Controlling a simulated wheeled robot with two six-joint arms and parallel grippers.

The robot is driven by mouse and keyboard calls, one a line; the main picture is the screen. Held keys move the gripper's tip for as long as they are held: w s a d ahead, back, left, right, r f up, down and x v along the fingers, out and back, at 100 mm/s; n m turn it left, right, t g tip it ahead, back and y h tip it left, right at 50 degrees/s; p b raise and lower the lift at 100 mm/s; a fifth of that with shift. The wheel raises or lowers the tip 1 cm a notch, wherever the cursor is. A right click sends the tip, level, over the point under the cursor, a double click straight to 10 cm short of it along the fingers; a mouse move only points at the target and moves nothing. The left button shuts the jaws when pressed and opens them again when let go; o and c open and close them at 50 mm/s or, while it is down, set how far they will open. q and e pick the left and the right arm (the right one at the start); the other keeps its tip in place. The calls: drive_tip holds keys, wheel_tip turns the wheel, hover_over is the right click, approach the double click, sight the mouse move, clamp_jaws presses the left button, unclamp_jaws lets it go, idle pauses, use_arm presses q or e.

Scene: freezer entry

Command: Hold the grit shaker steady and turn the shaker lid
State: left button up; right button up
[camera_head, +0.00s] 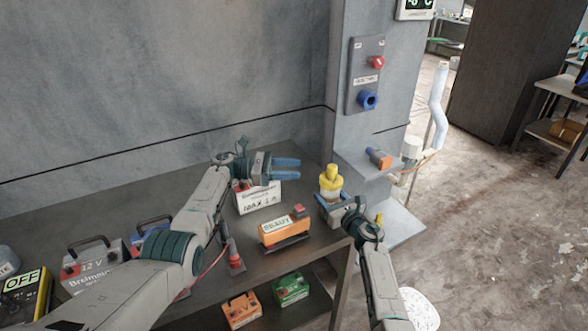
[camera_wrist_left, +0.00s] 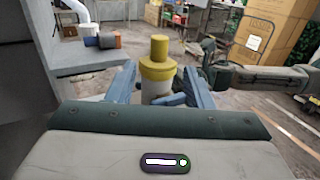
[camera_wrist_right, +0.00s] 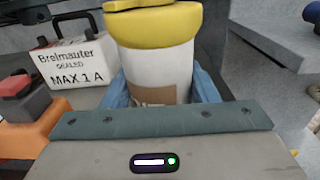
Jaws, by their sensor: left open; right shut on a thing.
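The grit shaker (camera_head: 329,191) has a white body and a yellow lid (camera_head: 331,173) with a raised knob. It stands upright near the right end of the workbench. My right gripper (camera_head: 334,201) is shut on the shaker's body, as the right wrist view shows, with blue fingers on both sides of the white body (camera_wrist_right: 160,72). My left gripper (camera_head: 287,168) is open and empty, to the left of the lid and pointing towards it. In the left wrist view the yellow lid (camera_wrist_left: 158,69) appears beyond and between the open fingers.
A white Breimauter box (camera_head: 260,196) and an orange READY box (camera_head: 284,230) stand left of the shaker. Battery boxes (camera_head: 95,266) stand at the left. A wall panel (camera_head: 366,75) and ledge are behind right. Orange and green boxes (camera_head: 291,289) lie on the lower shelf.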

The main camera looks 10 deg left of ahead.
use_arm(q)
drive_tip(key=shift+d, duration=0.1)
use_arm(e)
drive_tip(key=shift+f, duration=0.1)
use_arm(q)
drive_tip(key=n+t+y, duration=0.5)
drive_tip(key=n+t, duration=0.2)
drive_tip(key=t, duration=0.3)
approach(328, 171)
drive_tip(key=shift+w+f, duration=0.1)
drive_tip(key=shift+f, duration=0.35)
drive_tip(key=shift+s+r, duration=0.3)
drive_tip(key=shift+r, duration=0.1)
drive_tip(key=shift+n, duration=0.3)
drive_tip(key=x, duration=1.1)
drive_tip(key=shift+w+d+r, duration=0.15)
drive_tip(key=shift+w+d, duration=0.1)
drive_tip(key=shift+w, duration=0.05)
